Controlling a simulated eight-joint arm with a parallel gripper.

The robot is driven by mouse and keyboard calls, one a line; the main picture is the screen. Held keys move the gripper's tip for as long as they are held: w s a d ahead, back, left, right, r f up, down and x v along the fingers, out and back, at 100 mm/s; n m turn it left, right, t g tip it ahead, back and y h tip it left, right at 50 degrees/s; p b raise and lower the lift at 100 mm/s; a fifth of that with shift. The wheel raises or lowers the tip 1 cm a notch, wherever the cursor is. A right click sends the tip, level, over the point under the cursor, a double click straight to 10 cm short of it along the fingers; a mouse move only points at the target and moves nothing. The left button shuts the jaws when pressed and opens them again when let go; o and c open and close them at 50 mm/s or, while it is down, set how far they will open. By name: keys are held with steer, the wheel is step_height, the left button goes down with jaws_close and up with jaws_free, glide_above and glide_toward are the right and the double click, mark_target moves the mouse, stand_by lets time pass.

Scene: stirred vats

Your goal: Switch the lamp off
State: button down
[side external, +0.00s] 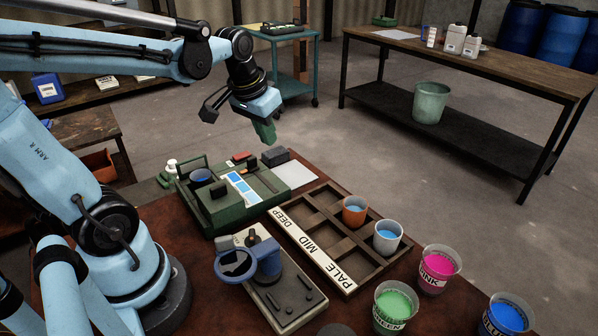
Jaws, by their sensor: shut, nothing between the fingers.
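A green bench unit (222,221) stands on the brown table, with a strip of pale and blue patches (241,187) on its top. I cannot tell for certain whether this strip is the lamp or whether it is lit. A small red part (241,157), perhaps a switch, sits at the unit's far edge; its position is too small to read. My gripper (265,134) has green fingers, shut and empty. It points down and hangs in the air above the unit's far right side, apart from it.
A wooden tray (318,225) marked DEEP, MID and PALE holds an orange cup (354,210). A white cup (387,237) stands at its right end. Pink (439,269), green (395,307) and blue (507,314) buckets stand in front. A blue ringed device (262,262) is nearer me.

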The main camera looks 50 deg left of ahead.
steer(key=s+d+f+m+t+h, duration=0.1)
steer(key=s+d+m+t, duration=0.1)
steer(key=d, duration=0.8)
steer(key=shift+s+d+m+t, duration=0.2)
steer(key=shift+s+m+t, duration=0.25)
steer(key=shift+t, duration=0.35)
steer(key=shift+a, duration=0.1)
step_height(320, 180, up, 5)
steer(key=g, duration=0.7)
glide_above(242, 156)
steer(key=w, duration=0.2)
steer(key=shift+w+r, duration=0.2)
steer(key=shift+f, duration=0.1)
step_height(242, 156, down, 14)
steer(key=shift+r, duration=0.1)
